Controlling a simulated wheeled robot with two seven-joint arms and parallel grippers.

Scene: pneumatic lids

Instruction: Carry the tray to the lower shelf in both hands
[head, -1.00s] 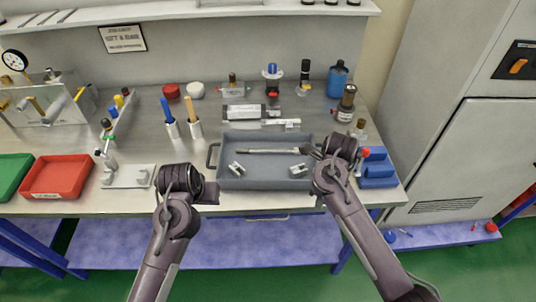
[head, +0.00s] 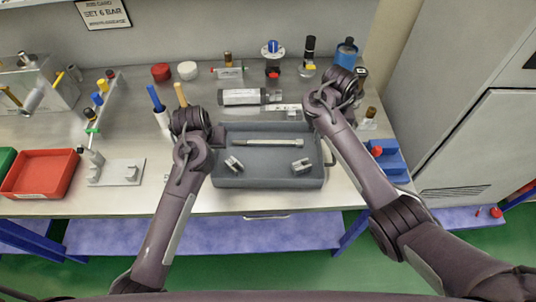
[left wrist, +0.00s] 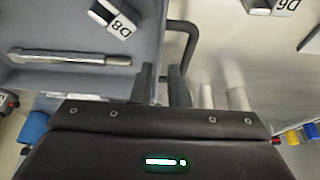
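The grey tray (head: 268,178) stands on the bench. In it lie a long thin rod (head: 267,142) and two small metal blocks (head: 233,164). The blue-violet lower shelf (head: 205,237) shows below the bench front. My left gripper (head: 217,136) is at the tray's left end. In the left wrist view its two fingers (left wrist: 164,88) are apart, close to the dark left handle (left wrist: 191,45) and the tray wall; I see no firm grip. My right gripper (head: 316,114) is by the tray's far right corner, its fingers unclear. The right handle (head: 331,152) shows beside it.
A grey cylinder (head: 242,97) lies just behind the tray. A blue holder (head: 385,155) stands to its right. A flat plate (head: 118,172) and a red bin (head: 42,174) are to the left. A grey cabinet (head: 475,140) stands right of the bench.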

